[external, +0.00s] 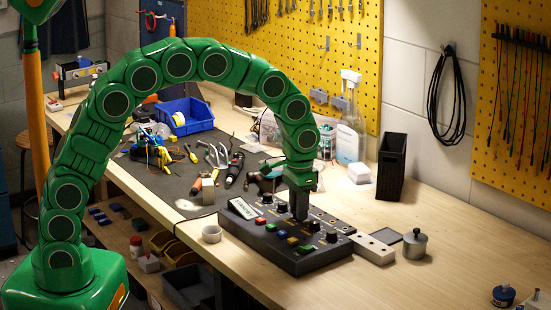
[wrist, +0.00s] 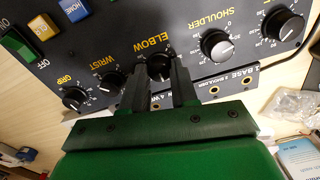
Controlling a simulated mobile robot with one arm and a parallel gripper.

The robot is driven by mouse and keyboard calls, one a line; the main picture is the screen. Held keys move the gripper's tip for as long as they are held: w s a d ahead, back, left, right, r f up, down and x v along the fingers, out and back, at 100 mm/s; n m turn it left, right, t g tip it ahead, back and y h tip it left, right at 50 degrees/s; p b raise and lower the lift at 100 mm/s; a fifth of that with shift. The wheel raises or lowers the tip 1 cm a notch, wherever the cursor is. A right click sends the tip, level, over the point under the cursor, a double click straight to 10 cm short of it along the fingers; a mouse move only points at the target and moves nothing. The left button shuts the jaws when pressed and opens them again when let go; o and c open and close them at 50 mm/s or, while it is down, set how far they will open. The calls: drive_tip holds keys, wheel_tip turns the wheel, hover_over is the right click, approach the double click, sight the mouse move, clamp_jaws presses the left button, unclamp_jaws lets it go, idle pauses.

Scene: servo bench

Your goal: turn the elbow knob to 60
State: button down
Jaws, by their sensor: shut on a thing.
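The black servo control box (external: 283,262) sits on the bench near its front edge. In the wrist view its panel (wrist: 110,50) shows upside down, with knobs labelled GRIP, WRIST, ELBOW and SHOULDER. The elbow knob (wrist: 158,66) is black with a pale pointer line and lies between my two dark fingers. My gripper (wrist: 160,78) is shut on it from above; the fingers hide part of its scale, and I cannot read its setting. In the external view my gripper (external: 299,214) points down onto the box.
Beside the elbow knob are the wrist knob (wrist: 113,82) and the shoulder knob (wrist: 215,44). Coloured buttons (external: 281,235) line the box's front part. A white block (external: 374,249) and a metal pot (external: 415,244) stand right of the box. The bench's right part is largely clear.

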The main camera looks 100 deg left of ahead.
drive_tip(key=n, duration=0.4)
drive_tip(key=shift+n, duration=2.3)
drive_tip(key=c, duration=0.9)
unclamp_jaws()
drive_tip(key=shift+o, duration=0.2)
drive_tip(key=shift+r, duration=4)
